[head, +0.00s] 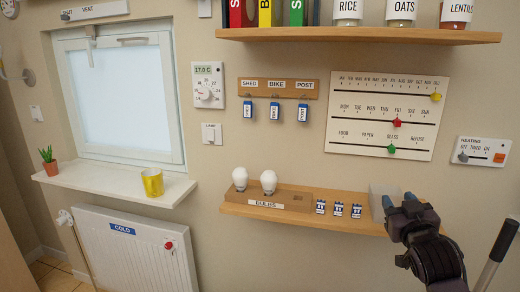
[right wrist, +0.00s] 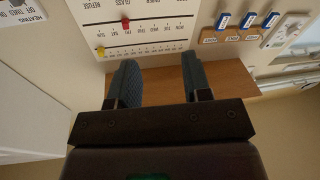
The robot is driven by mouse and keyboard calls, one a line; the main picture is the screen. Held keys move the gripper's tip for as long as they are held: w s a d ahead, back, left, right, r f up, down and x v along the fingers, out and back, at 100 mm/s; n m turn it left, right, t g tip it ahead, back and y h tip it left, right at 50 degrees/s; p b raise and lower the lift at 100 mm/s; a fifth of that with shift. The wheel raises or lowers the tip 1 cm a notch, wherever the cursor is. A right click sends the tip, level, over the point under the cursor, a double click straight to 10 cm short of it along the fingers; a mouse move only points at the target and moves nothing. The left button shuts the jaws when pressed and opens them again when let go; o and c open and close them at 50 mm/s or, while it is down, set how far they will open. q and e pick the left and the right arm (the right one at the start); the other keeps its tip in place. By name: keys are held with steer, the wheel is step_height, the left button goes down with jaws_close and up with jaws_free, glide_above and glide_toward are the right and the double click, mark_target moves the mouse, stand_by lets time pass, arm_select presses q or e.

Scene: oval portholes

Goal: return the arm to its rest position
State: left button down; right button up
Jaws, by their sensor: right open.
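My right gripper (head: 399,199) is at the right end of the lower wooden shelf (head: 232,209), in front of the wall. In the right wrist view its two dark, ribbed fingers (right wrist: 161,82) stand apart with nothing between them. A wooden shelf surface (right wrist: 160,78) shows behind and between the fingers there. I cannot tell whether the fingers touch the shelf. My left gripper is in neither view.
The lower shelf bears a BULBS tray (head: 265,204) with two white bulbs and several small blue-and-white items (head: 339,209). A pale grey panel (head: 377,203) stands beside the gripper. A slider board (head: 388,115) and HEATING panel (head: 482,151) hang above. A yellow mug (head: 152,183) is on the sill.

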steer(key=s+a+f+n+g+y, duration=0.1)
steer(key=s+f, duration=0.2)
steer(key=f, duration=0.4)
steer(key=s+a+f+g, duration=0.1)
steer(key=s+a+f, duration=0.15)
steer(key=f, duration=0.45)
steer(key=s+f+m+g, duration=0.1)
steer(key=s+f+g, duration=0.4)
steer(key=s+f, duration=1.6)
steer(key=s+a, duration=0.1)
steer(key=s, duration=0.2)
steer(key=shift+f, duration=0.35)
